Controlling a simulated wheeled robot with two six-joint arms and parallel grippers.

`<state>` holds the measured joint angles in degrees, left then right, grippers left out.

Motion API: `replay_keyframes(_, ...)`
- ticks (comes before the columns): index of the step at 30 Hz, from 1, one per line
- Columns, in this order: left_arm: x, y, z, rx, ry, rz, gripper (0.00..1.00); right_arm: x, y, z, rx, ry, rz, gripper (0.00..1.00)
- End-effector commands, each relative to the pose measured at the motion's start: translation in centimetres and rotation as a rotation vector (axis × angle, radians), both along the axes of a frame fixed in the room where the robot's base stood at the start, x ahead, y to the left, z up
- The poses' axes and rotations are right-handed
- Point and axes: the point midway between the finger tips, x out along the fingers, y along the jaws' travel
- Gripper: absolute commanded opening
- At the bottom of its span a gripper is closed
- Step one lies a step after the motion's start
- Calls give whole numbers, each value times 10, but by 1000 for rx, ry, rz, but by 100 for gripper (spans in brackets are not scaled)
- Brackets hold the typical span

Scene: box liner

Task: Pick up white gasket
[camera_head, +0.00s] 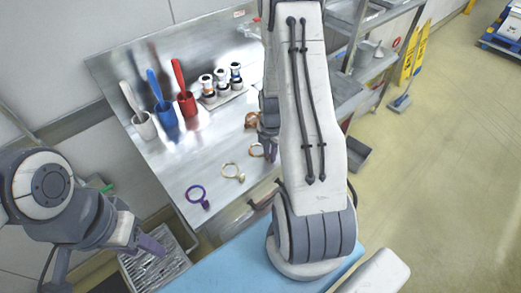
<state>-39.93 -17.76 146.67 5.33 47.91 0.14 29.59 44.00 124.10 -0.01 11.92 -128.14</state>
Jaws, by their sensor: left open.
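The white gasket looks like a cream ring with a small tab (231,170). It lies flat on the shiny metal table (170,165), between a purple ring (196,194) and an orange-brown ring (256,151). My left gripper (150,245) is open and empty at the lower left, off the table's front edge and well apart from the white gasket. My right gripper (268,140) is over the table near the orange-brown ring, to the upper right of the white gasket. My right arm partly hides it, so its jaws are unclear.
White, blue (166,118) and red (186,103) cups with brushes stand at the back left of the table. Several small jars (221,82) stand on a holder beside them. A metal basket (165,268) is below my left gripper. A shelf rack (375,60) is at the right.

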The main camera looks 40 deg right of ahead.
Motion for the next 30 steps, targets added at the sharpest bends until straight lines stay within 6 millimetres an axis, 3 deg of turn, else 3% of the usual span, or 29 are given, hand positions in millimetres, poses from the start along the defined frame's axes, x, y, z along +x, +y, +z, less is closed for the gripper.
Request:
replay_keyframes(8,0,0,0,0,0,0,50,0,0,-3,0,0,0,22)
replay_keyframes(9,0,0,0,0,0,0,50,0,0,-3,0,0,0,7)
replay_keyframes(10,0,0,0,0,0,0,50,0,0,-3,0,0,0,0)
replay_keyframes(23,0,0,-1,0,0,0,50,0,0,-1,-1,-1,0,0)
replay_keyframes(30,0,0,-8,0,0,0,50,1,-1,17,-3,-6,-1,0)
